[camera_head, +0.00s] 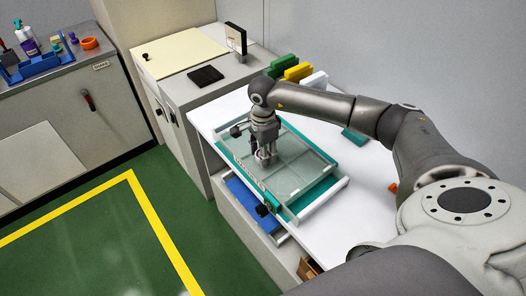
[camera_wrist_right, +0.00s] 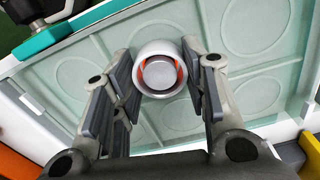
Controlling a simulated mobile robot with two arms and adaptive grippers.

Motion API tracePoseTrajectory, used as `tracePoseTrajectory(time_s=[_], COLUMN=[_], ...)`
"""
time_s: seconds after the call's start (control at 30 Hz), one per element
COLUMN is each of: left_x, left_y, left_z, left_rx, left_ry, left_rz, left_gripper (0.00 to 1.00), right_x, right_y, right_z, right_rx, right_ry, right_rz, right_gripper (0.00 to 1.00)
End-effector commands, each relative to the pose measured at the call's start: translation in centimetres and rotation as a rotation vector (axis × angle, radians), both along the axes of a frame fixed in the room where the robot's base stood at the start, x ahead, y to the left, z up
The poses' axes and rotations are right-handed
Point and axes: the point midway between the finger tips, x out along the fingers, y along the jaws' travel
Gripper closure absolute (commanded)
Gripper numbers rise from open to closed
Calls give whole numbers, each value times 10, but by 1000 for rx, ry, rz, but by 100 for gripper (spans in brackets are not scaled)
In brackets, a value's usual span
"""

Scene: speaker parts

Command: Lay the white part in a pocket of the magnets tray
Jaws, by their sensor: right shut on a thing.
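The white part (camera_wrist_right: 142,50) is a round white ring with a grey disc and orange marks inside. My right gripper (camera_wrist_right: 160,75) is shut on it, with one finger on each side. In the head view, my right gripper (camera_head: 264,155) points down over the magnets tray (camera_head: 300,170), and a bit of the white part shows at its fingertips. The tray is pale green with shallow round pockets, seen in the wrist view (camera_wrist_right: 255,55). The pockets in sight look empty. The gap between the part and the tray floor cannot be told. My left gripper is out of view.
The tray lies on a white table (camera_head: 372,172). Green, yellow and white blocks (camera_head: 298,72) stand at the table's back. A blue tray (camera_head: 248,204) shows at a lower level on the left. A grey cabinet (camera_head: 205,85) adjoins the table.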

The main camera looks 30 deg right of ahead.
Motion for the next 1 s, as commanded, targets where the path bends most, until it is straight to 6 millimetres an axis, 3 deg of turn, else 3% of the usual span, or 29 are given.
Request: tracePoseTrajectory(time_s=[0.97, 1.0], left_x=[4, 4], left_y=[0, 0], left_z=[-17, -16], left_rx=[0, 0], left_ry=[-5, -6], left_rz=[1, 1], left_gripper=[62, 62], right_x=[0, 0], right_y=[0, 0], right_z=[-18, -17], right_rx=[0, 0], right_ry=[-1, -1], right_rz=[0, 0], right_gripper=[91, 58])
